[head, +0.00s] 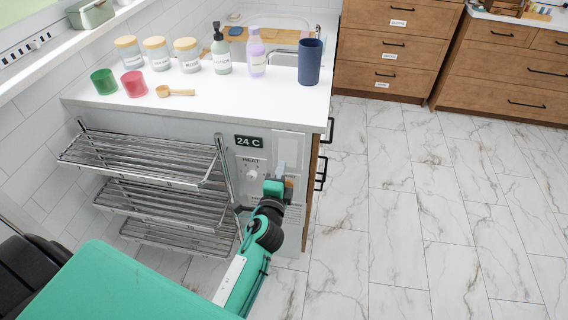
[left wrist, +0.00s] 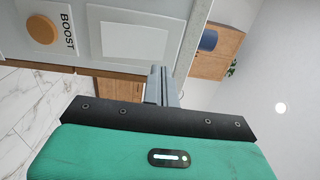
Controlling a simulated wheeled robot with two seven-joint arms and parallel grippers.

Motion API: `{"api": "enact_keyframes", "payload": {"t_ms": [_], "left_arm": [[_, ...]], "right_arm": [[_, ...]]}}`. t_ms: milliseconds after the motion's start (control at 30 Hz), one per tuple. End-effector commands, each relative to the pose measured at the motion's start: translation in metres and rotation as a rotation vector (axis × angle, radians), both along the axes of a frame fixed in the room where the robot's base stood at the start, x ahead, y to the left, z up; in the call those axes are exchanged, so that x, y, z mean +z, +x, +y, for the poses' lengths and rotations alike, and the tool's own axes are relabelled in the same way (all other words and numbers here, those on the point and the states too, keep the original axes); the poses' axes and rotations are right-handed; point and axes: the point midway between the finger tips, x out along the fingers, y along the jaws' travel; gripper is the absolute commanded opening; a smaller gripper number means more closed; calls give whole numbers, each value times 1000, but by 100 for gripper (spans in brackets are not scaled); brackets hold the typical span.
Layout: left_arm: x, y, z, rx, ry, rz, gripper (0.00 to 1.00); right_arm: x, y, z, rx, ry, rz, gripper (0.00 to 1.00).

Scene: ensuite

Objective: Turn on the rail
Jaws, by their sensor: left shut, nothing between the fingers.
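The towel rail (head: 150,155) is a chrome rack of several barred shelves on the left, below the white counter. Beside it is a pale control panel with a display (head: 248,141) reading 24 C, a HEAT label and a round white knob (head: 252,174). My left gripper (head: 281,172) is shut and empty in front of the panel, just right of the knob. In the left wrist view its closed fingers (left wrist: 161,86) point towards the panel. A round orange BOOST button (left wrist: 41,29) shows at the upper left there, apart from the fingers. My right gripper is not in view.
The white counter (head: 200,102) above holds jars, bottles, a dark blue cup (head: 310,61), a green cup, a red cup and a wooden scoop. Black handles (head: 321,175) stick out from the cabinet right of the panel. The marble-tiled floor (head: 420,220) to the right is clear.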

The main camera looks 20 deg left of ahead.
Motion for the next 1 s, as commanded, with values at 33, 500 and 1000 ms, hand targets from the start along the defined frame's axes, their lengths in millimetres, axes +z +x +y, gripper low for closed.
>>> {"api": "enact_keyframes", "payload": {"t_ms": [33,500,1000], "left_arm": [[0,-10,-2,0,-2,1,0],[7,-54,-13,0,0,0,0],[7,-54,-13,0,-1,0,0]], "right_arm": [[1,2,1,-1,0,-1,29],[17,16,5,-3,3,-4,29],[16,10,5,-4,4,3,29]]}}
